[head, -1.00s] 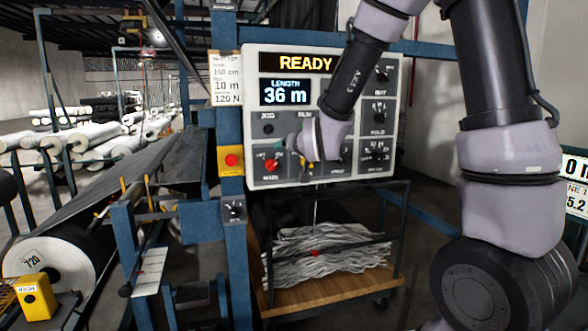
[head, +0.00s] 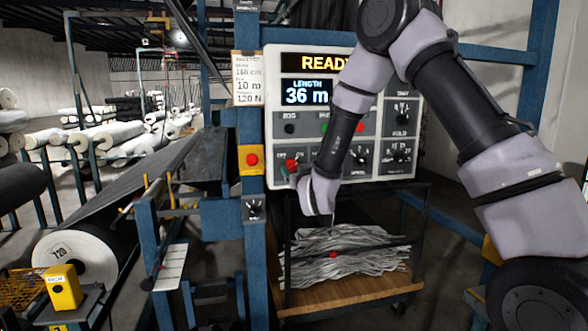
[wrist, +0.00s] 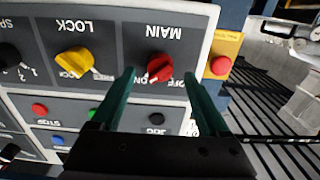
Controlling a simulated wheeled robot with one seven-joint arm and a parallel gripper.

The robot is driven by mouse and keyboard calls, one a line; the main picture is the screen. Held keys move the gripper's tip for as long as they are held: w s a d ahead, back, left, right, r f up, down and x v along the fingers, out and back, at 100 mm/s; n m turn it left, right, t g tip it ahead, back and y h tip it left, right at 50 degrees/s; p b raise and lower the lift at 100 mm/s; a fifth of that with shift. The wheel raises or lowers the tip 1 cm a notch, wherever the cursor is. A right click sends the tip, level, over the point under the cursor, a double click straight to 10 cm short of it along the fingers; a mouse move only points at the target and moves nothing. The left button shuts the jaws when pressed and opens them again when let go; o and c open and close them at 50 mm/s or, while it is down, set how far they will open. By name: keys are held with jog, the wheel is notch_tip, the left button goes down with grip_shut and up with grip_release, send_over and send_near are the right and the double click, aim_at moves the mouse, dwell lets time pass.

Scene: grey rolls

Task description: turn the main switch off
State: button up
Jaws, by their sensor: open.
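The main switch is a red knob (wrist: 160,68) under the label MAIN, with ON and OFF marks partly covered. The wrist view shows the panel upside down. My gripper (wrist: 158,76) is open, with one green finger on each side of the knob in that view. I cannot tell whether the fingers touch it. The control panel (head: 400,72) reads READY and 36 m.
A yellow LOCK knob (wrist: 75,62) sits beside the main switch. A red button on a yellow box (head: 251,160) is on the blue post just left of the panel. A wooden-decked cart (head: 345,292) with grey strips stands below.

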aim_at(293, 167)
jog(key=shift+x, duration=1.55)
jog(key=shift+c, duration=0.3)
grip_shut()
